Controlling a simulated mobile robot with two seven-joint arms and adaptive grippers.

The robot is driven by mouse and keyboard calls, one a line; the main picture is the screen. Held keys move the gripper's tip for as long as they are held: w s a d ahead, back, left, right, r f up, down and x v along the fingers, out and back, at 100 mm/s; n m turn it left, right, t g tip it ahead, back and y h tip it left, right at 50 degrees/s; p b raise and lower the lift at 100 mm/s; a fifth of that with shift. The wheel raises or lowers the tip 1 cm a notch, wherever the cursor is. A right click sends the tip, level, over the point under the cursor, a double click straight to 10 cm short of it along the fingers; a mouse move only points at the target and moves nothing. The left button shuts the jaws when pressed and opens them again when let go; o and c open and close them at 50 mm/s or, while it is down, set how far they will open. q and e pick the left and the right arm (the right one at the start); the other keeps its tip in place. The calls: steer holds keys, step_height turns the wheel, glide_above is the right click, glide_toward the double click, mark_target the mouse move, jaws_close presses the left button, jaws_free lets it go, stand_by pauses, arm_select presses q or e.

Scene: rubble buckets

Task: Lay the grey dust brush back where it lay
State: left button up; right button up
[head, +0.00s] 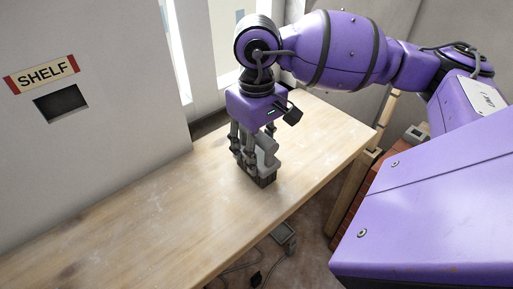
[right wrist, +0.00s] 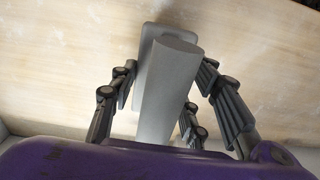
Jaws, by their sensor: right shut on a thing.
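The grey dust brush (right wrist: 166,85) is between the fingers of my right gripper (right wrist: 165,95) in the right wrist view. Its long pale grey handle and wider flat back show there. In the head view my right gripper (head: 257,168) points down over the wooden shelf board (head: 150,215), shut on the brush. Part of the grey brush (head: 269,143) shows beside the fingers, low over the board. Whether the brush's underside touches the board is hard to tell. My left gripper is not in view.
A wall with a SHELF sign (head: 42,75) and a dark recess (head: 61,103) stands at the left. The board is bare to the left of my gripper. Its front edge drops to a floor with cables and a grey box (head: 284,234). Red bricks (head: 368,195) lie at the right.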

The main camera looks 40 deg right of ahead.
steer(key=shift+f, duration=0.3)
steer(key=o, duration=1.5)
steer(key=shift+c, duration=0.2)
